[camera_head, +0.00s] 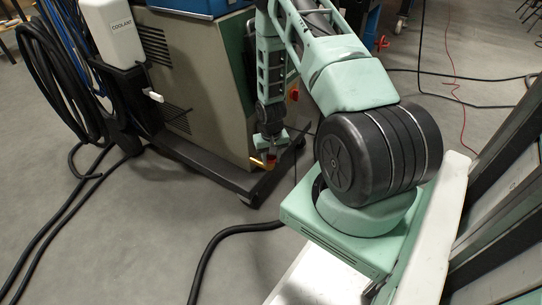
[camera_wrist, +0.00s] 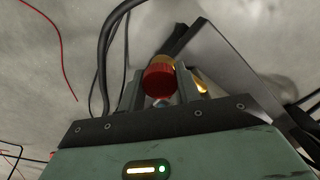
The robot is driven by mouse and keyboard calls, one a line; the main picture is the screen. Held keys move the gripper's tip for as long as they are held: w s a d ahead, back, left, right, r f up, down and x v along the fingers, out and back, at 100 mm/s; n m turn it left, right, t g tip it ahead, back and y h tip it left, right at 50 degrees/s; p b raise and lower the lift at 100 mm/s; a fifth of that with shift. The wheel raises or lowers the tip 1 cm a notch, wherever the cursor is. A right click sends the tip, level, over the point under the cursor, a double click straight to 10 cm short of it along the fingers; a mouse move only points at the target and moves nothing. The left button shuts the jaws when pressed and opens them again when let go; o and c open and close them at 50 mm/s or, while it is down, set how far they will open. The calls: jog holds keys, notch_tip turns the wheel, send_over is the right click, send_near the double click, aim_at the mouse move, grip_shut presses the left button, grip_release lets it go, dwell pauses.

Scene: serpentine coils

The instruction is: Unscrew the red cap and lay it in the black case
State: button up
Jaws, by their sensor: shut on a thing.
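The red cap (camera_wrist: 160,80) sits between the two fingers of my gripper (camera_wrist: 159,88) in the wrist view, and the fingers are shut on it. A brass-coloured part (camera_wrist: 164,60) shows right behind the cap. I cannot tell whether the cap is still threaded on it. In the head view my gripper (camera_head: 270,152) is low at the front corner of the grey machine, and the cap is a small red spot there, partly hidden. I cannot make out the black case in either view.
The grey machine (camera_head: 205,85) stands on a dark wheeled base (camera_head: 215,172). Black hoses (camera_head: 55,85) hang at its left, beside a white coolant bottle (camera_head: 112,30). A black cable (camera_head: 225,237) crosses the floor. The floor at front left is mostly clear.

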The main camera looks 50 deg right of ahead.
dwell(0.3)
jog(key=shift+r+n+p, duration=0.1)
jog(key=shift+n+p, duration=0.45)
jog(key=shift+n, duration=1.15)
jog(key=shift+n+p, duration=0.5)
jog(key=shift+n, duration=1.1)
jog(key=o, duration=1.3)
jog(key=shift+c, duration=0.2)
